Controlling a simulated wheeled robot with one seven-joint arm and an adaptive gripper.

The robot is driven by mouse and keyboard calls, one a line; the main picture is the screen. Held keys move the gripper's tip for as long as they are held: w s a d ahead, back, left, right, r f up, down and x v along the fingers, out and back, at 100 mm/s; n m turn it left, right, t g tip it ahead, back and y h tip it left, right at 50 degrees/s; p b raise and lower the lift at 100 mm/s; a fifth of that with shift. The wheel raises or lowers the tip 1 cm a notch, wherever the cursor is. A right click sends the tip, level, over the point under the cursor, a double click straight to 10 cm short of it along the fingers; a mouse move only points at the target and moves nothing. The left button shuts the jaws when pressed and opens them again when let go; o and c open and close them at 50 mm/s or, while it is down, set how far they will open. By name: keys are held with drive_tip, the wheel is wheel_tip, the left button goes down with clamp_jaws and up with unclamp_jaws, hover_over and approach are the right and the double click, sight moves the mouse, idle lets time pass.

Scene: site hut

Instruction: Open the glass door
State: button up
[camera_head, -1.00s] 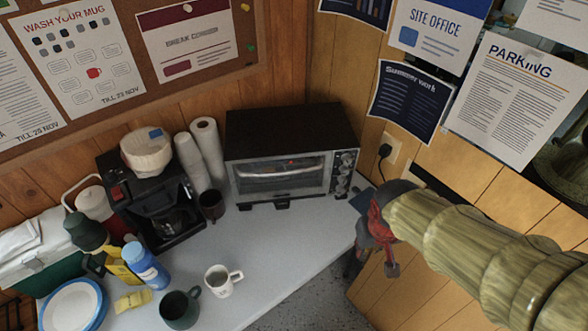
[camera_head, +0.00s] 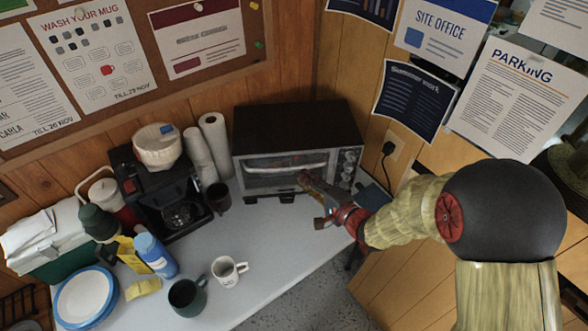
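A toaster oven (camera_head: 292,130) with a black top stands at the back corner of the white table. Its glass door (camera_head: 262,179) faces the front, with a light handle (camera_head: 286,168) across its upper part. The door looks shut. My gripper (camera_head: 306,190) is in front of the right part of the door, close to the right end of the handle. I cannot tell whether it touches the handle. The fingers are small and dark here, and their opening does not show clearly. The knobs at the oven's right side are partly visible.
A coffee maker (camera_head: 166,190), paper rolls (camera_head: 214,145) and a dark cup (camera_head: 219,197) stand left of the oven. A white mug (camera_head: 227,272) and a dark green mug (camera_head: 186,299) stand in front. The table between the mugs and oven is clear.

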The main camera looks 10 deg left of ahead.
sight(292, 170)
drive_tip(key=shift+m, duration=0.4)
drive_tip(key=b+x, duration=0.2)
drive_tip(key=x, duration=0.6)
drive_tip(key=shift+r, duration=0.2)
drive_tip(key=shift+c, duration=0.7)
clamp_jaws()
drive_tip(key=shift+d, duration=0.1)
